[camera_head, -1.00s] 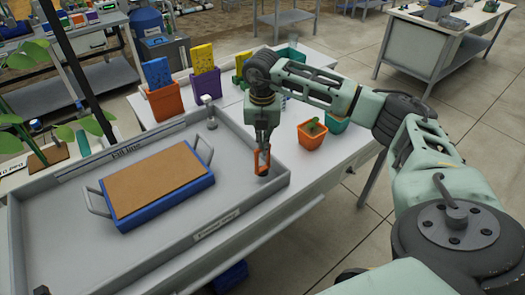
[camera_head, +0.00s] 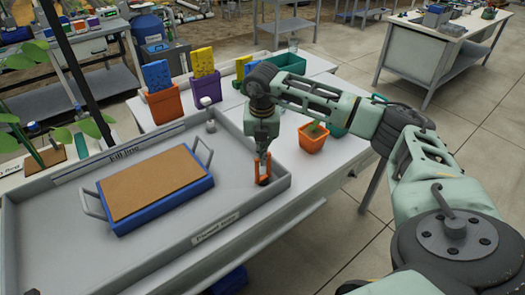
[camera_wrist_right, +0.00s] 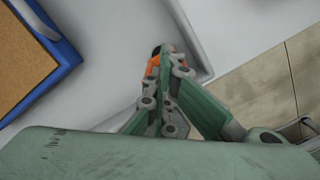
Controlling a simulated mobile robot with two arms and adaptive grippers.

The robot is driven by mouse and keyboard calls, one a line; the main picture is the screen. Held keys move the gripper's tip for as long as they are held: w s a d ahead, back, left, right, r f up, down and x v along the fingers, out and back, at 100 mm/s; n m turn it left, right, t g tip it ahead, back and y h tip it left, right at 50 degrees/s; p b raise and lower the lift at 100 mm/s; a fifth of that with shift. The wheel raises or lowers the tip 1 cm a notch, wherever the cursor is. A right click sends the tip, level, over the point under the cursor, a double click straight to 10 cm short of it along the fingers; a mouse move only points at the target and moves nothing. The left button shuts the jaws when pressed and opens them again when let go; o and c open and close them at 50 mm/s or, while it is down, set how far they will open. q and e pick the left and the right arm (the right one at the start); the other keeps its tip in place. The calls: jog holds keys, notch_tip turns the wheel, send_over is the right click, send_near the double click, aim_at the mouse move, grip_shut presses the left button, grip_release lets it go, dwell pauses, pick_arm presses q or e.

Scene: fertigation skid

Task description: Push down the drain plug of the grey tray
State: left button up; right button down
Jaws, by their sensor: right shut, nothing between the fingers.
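The grey tray (camera_head: 60,262) lies on the white bench, with labels on its rim. My right gripper (camera_head: 263,181) points down inside the tray's right-hand corner, its orange-tipped fingers shut and empty, low over the floor. In the right wrist view the fingers (camera_wrist_right: 154,62) show beside the tray's corner wall (camera_wrist_right: 195,45). A small dark spot sits at the fingertips there; I cannot tell whether it is a fingertip or the drain plug. The plug is not clearly visible, and contact cannot be told. My left gripper is not in view.
A blue block with a brown top (camera_head: 155,185) and grey handles lies in the tray. A small white-capped post (camera_head: 209,115) stands at its back wall. An orange pot (camera_head: 312,138) stands just right of the tray. Coloured holders (camera_head: 165,103) stand behind it.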

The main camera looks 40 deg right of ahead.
jog(key=shift+s+f+g, duration=0.3)
jog(key=shift+s+f, duration=0.1)
jog(key=shift+f, duration=0.15)
jog(key=shift+s+a+r+p, duration=0.3)
jog(key=shift+s+a, duration=0.15)
jog(key=shift+s, duration=0.1)
jog(key=shift+s+a+r+p, duration=0.15)
jog(key=shift+s+a+p, duration=0.15)
jog(key=shift+s+a, duration=0.15)
notch_tip(320, 180, up, 12)
jog(key=shift+s+a, duration=0.35)
jog(key=shift+s, duration=0.1)
